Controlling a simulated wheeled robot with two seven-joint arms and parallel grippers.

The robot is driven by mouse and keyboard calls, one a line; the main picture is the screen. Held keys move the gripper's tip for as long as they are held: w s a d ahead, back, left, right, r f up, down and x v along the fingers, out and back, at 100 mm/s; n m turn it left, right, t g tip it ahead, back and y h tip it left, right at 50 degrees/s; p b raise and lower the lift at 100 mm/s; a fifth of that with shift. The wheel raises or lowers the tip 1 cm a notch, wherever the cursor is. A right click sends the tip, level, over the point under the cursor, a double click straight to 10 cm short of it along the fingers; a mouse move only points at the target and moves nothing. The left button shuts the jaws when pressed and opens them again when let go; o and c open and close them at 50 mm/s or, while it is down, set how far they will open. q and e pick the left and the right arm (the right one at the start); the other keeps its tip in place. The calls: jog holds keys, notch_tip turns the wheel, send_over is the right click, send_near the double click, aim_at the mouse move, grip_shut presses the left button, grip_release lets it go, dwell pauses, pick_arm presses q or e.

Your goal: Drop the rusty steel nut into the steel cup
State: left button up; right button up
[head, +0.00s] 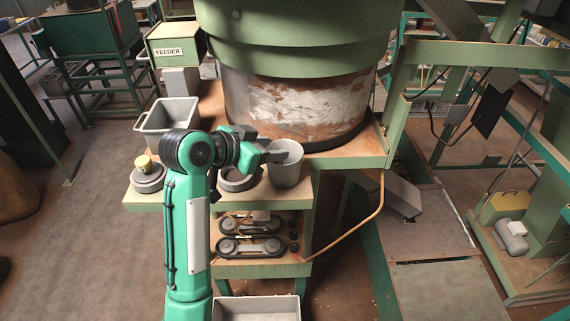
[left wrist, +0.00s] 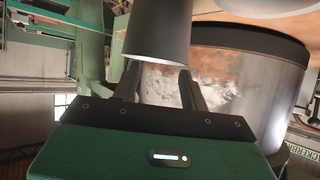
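The steel cup (head: 286,168) is a plain grey cup standing at the right end of the green bench's front shelf. My left gripper (head: 272,155) is at the cup's upper left side, close to its rim. In the left wrist view the fingers (left wrist: 158,72) are spread apart and no nut shows between them. The cup (left wrist: 157,28) appears just beyond the fingertips there, and I cannot tell whether they touch it. I cannot make out the rusty steel nut in either view, and the cup's inside is mostly hidden. My right gripper is out of view.
A large green hopper with a worn metal drum (head: 300,105) stands close behind the cup. A grey bin (head: 166,116) and a round base with a yellow knob (head: 147,174) are on the left. A lower shelf holds belt pulleys (head: 250,226). Open floor lies left.

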pick_arm(q)
jog(key=b+v, duration=0.4)
jog(key=v, duration=1)
jog(key=shift+b, duration=0.3)
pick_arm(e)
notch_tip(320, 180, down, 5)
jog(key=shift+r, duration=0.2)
pick_arm(q)
jog(key=shift+f, duration=0.1)
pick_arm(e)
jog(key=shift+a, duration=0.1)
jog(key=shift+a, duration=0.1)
